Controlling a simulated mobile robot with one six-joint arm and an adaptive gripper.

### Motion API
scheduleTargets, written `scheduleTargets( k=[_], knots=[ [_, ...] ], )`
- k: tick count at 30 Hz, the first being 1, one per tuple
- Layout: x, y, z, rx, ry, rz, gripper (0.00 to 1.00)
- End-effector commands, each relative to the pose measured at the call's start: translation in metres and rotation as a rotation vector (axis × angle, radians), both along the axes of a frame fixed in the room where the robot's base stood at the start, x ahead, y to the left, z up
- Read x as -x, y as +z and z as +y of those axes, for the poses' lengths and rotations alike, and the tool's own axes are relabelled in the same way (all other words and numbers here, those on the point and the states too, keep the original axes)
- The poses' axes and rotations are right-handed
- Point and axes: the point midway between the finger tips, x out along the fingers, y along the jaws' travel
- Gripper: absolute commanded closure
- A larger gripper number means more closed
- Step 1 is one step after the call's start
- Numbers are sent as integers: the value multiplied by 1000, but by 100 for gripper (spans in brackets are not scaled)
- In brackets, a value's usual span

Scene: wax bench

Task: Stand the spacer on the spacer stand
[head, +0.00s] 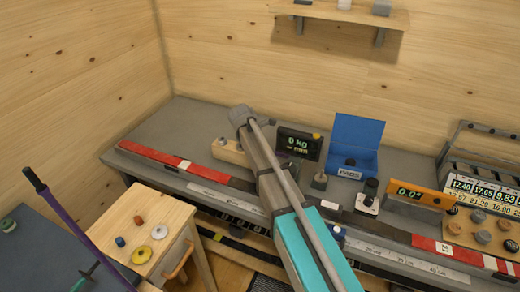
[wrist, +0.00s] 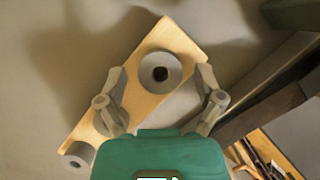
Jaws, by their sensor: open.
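In the wrist view my gripper (wrist: 160,78) is open, its two fingers apart on either side of a grey round piece with a dark centre hole, which looks like the spacer (wrist: 148,62). This piece sits over a pale wooden board, likely the spacer stand (wrist: 178,42). I see no finger touching it, and its height above the board is hard to judge. In the head view the wooden board (head: 232,153) lies on the bench left of my arm, with a small grey piece at its left end. My gripper is not clearly visible there.
A second grey round piece (wrist: 78,153) is at the board's lower left end. A scale display (head: 299,143), a blue bin (head: 354,135) and a black-topped device (head: 368,195) stand right of my arm. A red strip (head: 165,158) runs along the bench front. The bench's far left is clear.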

Motion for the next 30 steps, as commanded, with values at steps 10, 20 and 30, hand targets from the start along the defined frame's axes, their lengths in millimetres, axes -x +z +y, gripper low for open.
scheduleTargets(
  k=[10,20,30],
  knots=[
    [3,23,7,0,1,0,14],
    [8,51,17,0,-1,0,14],
    [13,79,28,0,1,0,14]
  ],
)
